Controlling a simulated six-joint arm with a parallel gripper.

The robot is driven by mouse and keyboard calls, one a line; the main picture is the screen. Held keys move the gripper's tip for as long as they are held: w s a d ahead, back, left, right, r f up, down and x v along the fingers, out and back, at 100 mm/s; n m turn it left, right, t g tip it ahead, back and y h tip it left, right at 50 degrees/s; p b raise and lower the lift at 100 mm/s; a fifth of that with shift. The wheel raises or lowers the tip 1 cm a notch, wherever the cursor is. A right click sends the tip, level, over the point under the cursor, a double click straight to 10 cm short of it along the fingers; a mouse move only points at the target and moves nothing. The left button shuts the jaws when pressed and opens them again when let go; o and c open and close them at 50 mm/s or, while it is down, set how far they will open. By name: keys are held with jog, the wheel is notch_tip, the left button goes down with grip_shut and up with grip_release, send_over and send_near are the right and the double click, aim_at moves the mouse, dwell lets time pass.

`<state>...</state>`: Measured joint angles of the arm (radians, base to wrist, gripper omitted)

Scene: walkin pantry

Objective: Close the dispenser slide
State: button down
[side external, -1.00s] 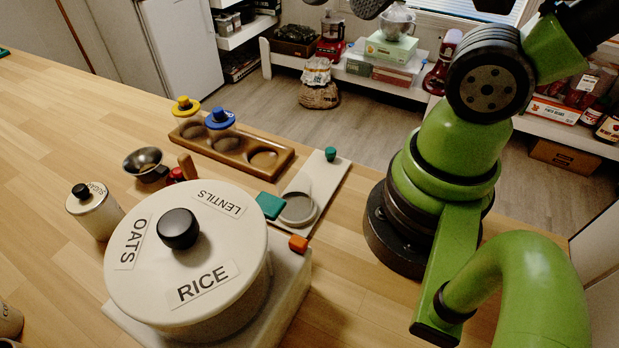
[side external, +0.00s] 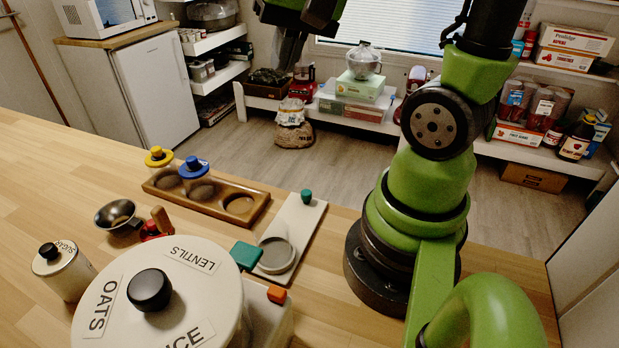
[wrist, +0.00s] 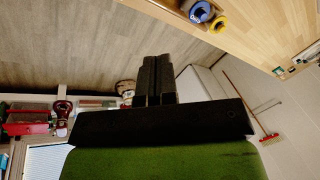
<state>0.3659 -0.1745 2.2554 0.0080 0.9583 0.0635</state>
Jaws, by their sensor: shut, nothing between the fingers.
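The dispenser is a round cream drum (side external: 210,285) with a black knob (side external: 150,290) and labels OATS, LENTILS and RICE, on a pale base at the lower left of the side view. A teal block (side external: 246,255) and a small orange tab (side external: 277,294) sit at the base's far right edge. I cannot tell which belongs to the slide, or how far the slide is out. My gripper (wrist: 155,75) is shut and empty, with dark fingers together in the wrist view. It is high above the floor beyond the counter, apart from the dispenser; the side view shows it only partly at the top.
Beside the dispenser lies a pale board (side external: 312,222) with a round grey dish (side external: 276,255) and a green knob (side external: 306,196). A wooden rack (side external: 222,202) holds yellow-topped and blue-topped jars. A metal scoop (side external: 115,213) and sugar canister (side external: 64,272) stand left. The counter's left stretch is clear.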

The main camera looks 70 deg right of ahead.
aim_at(275, 233)
jog(key=s+d+f+m+g+y, duration=0.25)
jog(key=d+f+m, duration=0.55)
jog(key=d+f, duration=0.65)
jog(key=a+f, duration=0.8)
jog(key=f, duration=0.1)
jog(key=shift+w+a+f+g+y, duration=0.25)
jog(key=shift+w+f+g+y, duration=0.15)
jog(key=shift+w+g+y, duration=0.05)
jog(key=shift+a, duration=0.1)
jog(key=a, duration=1.5)
jog(key=shift+a, duration=0.25)
jog(key=shift+d, duration=0.1)
